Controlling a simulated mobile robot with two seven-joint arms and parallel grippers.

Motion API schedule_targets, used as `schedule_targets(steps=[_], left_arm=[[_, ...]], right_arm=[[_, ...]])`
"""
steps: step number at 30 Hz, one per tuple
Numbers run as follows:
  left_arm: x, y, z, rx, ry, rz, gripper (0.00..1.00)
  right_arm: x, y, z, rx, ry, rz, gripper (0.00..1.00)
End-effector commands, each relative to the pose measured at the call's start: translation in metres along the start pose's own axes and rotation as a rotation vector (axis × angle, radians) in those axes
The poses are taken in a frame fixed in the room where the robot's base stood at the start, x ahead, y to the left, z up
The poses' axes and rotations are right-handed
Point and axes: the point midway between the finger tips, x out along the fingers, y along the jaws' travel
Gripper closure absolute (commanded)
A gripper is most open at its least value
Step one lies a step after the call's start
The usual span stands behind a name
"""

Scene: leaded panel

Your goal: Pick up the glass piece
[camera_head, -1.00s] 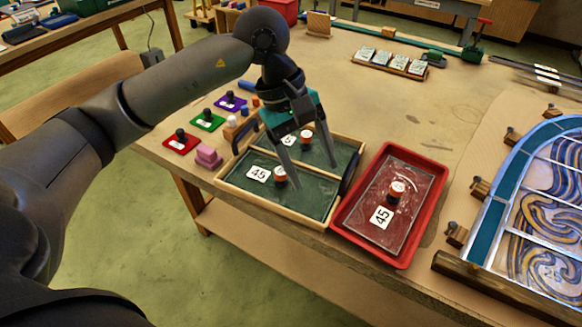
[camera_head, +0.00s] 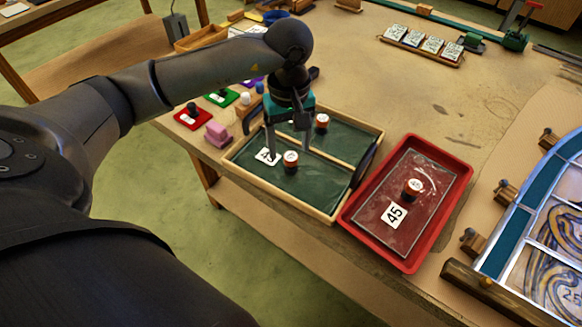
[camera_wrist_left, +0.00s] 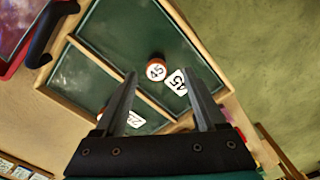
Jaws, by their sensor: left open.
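A wooden tray (camera_head: 325,217) holds two dark green glass pieces side by side. The nearer glass piece (camera_head: 312,189) carries an orange knob with a white top (camera_head: 291,160) and a white label reading 45; the knob shows in the left wrist view too (camera_wrist_left: 156,69). The other glass piece (camera_head: 348,140) has a similar knob (camera_head: 322,122) and a label. My left gripper (camera_head: 289,149) points down over the nearer piece. Its fingers (camera_wrist_left: 158,82) are open and empty, with the knob just beyond and between the tips in the wrist view. Contact cannot be told.
A red tray (camera_head: 354,224) with a dark sheet, knob and 45 label stands right of the wooden tray. A dark handle (camera_head: 364,166) rises at the wooden tray's right end. Small coloured pads and a pink block (camera_head: 217,134) lie left. The leaded panel (camera_head: 510,240) is far right.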

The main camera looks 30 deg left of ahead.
Motion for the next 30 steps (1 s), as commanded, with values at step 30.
schedule_targets(steps=[30], left_arm=[[0.051, 0.005, -0.007, 0.0, -0.001, 0.0, 0.66]], right_arm=[[0.0, 0.001, -0.006, 0.0, 0.01, 0.001, 0.27]])
